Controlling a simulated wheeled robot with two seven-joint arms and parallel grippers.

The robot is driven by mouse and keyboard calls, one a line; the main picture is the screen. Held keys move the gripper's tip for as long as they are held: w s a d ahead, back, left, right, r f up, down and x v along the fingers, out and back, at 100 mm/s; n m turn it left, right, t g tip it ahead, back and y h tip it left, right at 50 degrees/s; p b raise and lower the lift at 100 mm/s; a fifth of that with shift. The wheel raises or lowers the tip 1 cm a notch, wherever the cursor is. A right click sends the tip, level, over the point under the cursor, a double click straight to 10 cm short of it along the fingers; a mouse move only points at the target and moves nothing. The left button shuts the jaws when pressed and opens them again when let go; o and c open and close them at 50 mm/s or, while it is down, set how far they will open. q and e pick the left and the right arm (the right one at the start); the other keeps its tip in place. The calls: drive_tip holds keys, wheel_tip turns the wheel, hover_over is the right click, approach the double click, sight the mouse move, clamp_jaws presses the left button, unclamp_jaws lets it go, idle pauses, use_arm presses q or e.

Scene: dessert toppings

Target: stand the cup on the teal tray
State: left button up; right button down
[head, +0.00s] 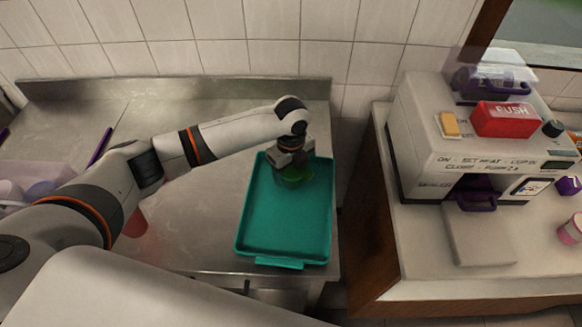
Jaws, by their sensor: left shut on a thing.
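The teal tray (287,225) lies on the steel counter, right of the picture's middle-left, with its long side running away from me. My left gripper (293,162) reaches over the far end of the tray and points down. It is shut on a small green cup (293,179), which is mostly hidden by the gripper. The cup is over or on the far part of the tray floor; I cannot tell whether its base touches. My right gripper is not in view.
A reddish cup (135,223) stands on the counter (195,220), partly behind my left arm. A clear bin (40,182) with cups is at the left. A white machine (450,150) with a red PUSH button (505,119) stands on the right counter. The tray's near part is empty.

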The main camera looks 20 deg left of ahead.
use_arm(q)
drive_tip(key=shift+f, duration=0.2)
drive_tip(key=o, duration=0.9)
drive_tip(key=shift+o, duration=0.2)
drive_tip(key=shift+r, duration=0.15)
wheel_tip(320, 180, up, 12)
drive_tip(key=shift+r+b, duration=0.1)
drive_tip(key=shift+b, duration=0.85)
